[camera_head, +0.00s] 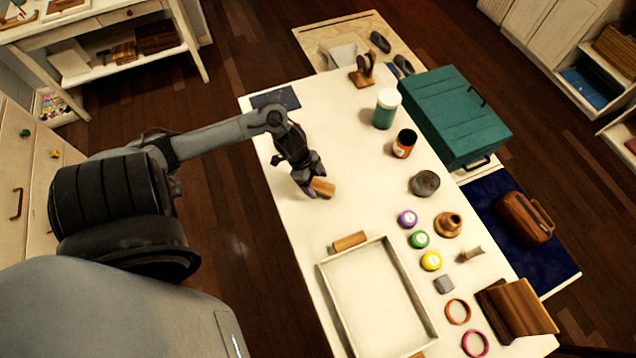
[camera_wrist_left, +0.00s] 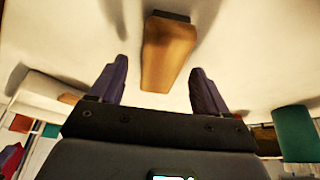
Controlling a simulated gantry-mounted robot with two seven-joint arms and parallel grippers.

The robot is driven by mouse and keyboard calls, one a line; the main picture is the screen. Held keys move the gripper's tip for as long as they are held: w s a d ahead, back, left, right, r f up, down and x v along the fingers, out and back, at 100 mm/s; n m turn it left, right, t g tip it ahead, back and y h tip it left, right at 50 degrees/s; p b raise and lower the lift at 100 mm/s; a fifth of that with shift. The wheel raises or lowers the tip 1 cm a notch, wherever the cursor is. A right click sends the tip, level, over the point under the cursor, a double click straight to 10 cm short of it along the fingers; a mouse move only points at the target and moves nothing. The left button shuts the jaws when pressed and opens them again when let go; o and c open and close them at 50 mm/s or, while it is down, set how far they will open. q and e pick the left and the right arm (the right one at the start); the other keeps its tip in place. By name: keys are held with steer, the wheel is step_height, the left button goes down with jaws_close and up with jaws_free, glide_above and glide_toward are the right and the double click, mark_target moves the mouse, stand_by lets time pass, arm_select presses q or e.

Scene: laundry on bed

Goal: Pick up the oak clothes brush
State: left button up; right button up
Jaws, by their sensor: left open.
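A small light-wood block, which looks like the oak clothes brush (camera_head: 323,187), lies on the white table at my left gripper. In the left wrist view the brush (camera_wrist_left: 168,55) has a dark end and lies between the two fingers, with a visible gap on each side. My left gripper (camera_head: 311,189) is open and low over the table; its purple fingers (camera_wrist_left: 155,85) are apart and hold nothing. A second, similar wooden piece (camera_head: 349,241) lies beside the tray; I cannot tell for sure which is the brush. My right gripper is not in view.
A white tray (camera_head: 331,292) lies towards the front. Several jars, lids and rings stand along the right side, including a green bottle (camera_head: 385,110), an orange jar (camera_head: 404,144) and a dark round pot (camera_head: 424,183). A teal case (camera_head: 455,115) stands at the right edge. The table left of the pot is clear.

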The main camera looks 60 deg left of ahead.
mark_target(324, 188)
arm_select(q)
steer(key=shift+x, duration=0.85)
steer(key=shift+f, duration=0.1)
steer(key=shift+f, duration=0.1)
steer(key=shift+c, duration=0.2)
steer(key=c, duration=1.1)
steer(key=shift+c, duration=0.2)
steer(key=shift+r, duration=0.55)
steer(key=r, duration=0.2)
steer(key=r+p, duration=0.1)
steer(key=r, duration=0.1)
steer(key=shift+d, duration=0.35)
steer(key=d+r+p, duration=0.1)
steer(key=d+r, duration=0.2)
steer(key=d, duration=0.2)
steer(key=s+d+r, duration=0.1)
steer(key=d+r, duration=0.2)
steer(key=d, duration=0.3)
steer(key=shift+p, duration=0.35)
